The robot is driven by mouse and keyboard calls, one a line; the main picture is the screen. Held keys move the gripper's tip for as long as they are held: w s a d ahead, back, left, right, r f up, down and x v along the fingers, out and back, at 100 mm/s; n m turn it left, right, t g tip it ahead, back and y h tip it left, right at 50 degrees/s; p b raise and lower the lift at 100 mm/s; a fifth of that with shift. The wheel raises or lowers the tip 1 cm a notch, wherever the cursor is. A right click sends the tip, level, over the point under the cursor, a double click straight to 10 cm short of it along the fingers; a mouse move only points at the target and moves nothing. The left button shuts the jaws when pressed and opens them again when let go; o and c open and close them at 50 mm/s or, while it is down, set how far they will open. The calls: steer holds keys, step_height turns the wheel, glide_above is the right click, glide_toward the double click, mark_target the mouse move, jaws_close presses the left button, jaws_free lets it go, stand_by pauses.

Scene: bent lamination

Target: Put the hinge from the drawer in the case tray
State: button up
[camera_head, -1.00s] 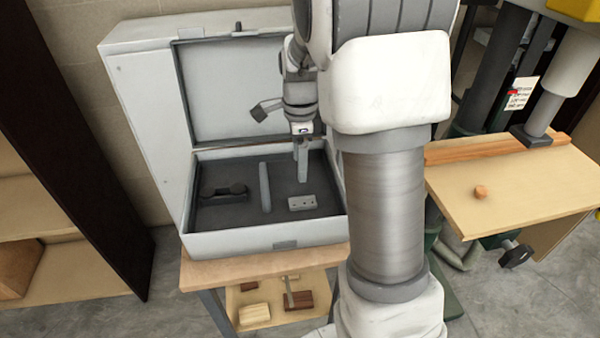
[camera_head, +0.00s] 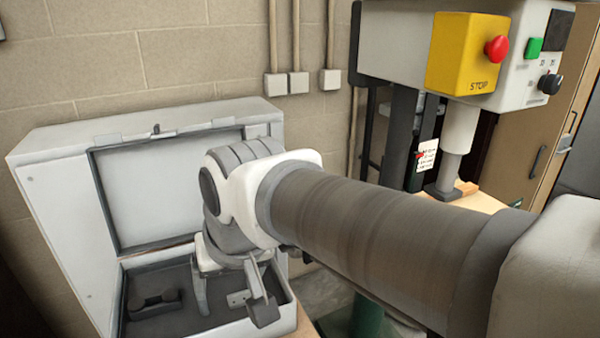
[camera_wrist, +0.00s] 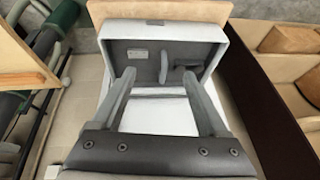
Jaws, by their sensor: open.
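The hinge, a small pale plate, lies on the dark floor of the case tray in the head view (camera_head: 237,298); it also shows in the wrist view (camera_wrist: 137,54). The case tray (camera_head: 225,323) is the white lower half of the open case; its wall shows in the wrist view (camera_wrist: 198,28). My gripper (camera_head: 231,287) is open and empty, with its fingers spread over the tray area in the head view. In the wrist view my gripper (camera_wrist: 161,82) points toward the tray, apart from the hinge. My finger partly covers the tray floor. No drawer can be made out.
The open lid (camera_head: 160,190) stands upright behind the tray. A dark part (camera_head: 153,302) lies at the tray's left, and a grey bar (camera_wrist: 165,61) stands between it and the hinge. A drill press with a yellow stop box (camera_head: 467,55) stands at the right.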

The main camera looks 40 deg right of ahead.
steer(key=s+n, duration=0.2)
steer(key=n, duration=0.1)
steer(key=shift+s+a+f+t, duration=0.15)
steer(key=shift+s+a+t, duration=0.15)
steer(key=shift+s+t, duration=0.1)
